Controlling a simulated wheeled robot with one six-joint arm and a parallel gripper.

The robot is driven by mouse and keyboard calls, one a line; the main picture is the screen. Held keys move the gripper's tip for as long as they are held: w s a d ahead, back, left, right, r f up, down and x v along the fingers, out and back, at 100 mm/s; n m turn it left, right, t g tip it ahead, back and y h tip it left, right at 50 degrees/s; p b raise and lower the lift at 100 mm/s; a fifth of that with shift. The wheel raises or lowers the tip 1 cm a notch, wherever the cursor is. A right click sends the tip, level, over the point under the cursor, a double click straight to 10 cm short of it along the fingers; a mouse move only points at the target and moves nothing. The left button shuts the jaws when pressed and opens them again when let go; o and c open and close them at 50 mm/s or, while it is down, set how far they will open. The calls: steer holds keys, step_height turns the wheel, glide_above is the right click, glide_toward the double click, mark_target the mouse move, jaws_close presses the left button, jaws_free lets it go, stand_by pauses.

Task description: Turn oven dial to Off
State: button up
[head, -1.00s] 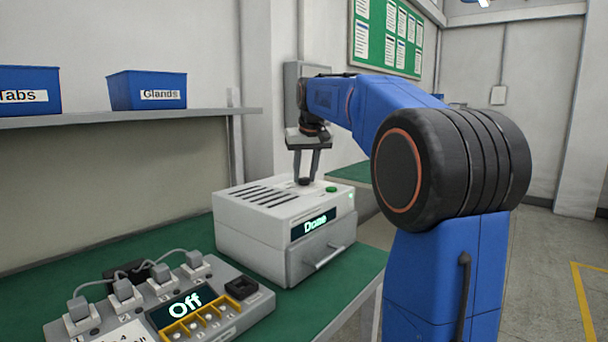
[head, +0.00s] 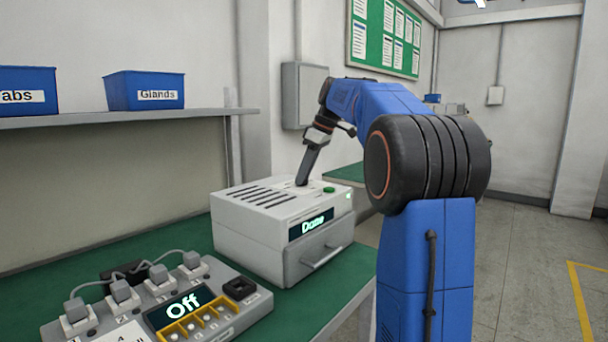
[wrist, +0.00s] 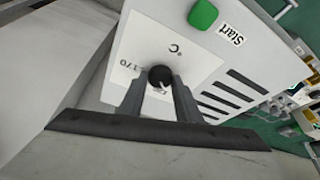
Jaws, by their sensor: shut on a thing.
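The oven is a white box (head: 255,245) on the green bench, its front display reading "Done". Its black dial (wrist: 160,78) is on the top face, in the wrist view, beside a "°C" scale with "170" showing. My gripper (wrist: 160,84) is shut on the dial from above, one finger on each side. In the head view my gripper (head: 301,182) reaches down to the oven top, and its fingers hide the dial.
A green Start button (wrist: 203,14) sits near the dial. A grey control unit (head: 225,330) with an "Off" display and plugged leads stands at the front left of the bench. Blue bins (head: 145,92) stand on a shelf above.

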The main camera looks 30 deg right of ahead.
steer(key=n, duration=0.2)
steer(key=n+g+y, duration=0.1)
steer(key=n, duration=0.1)
steer(key=shift+w+d+n+g, duration=0.1)
steer(key=shift+d+n+g, duration=0.05)
steer(key=shift+n+g, duration=0.2)
steer(key=shift+n, duration=0.25)
steer(key=o, duration=1.1)
steer(key=shift+c, duration=0.2)
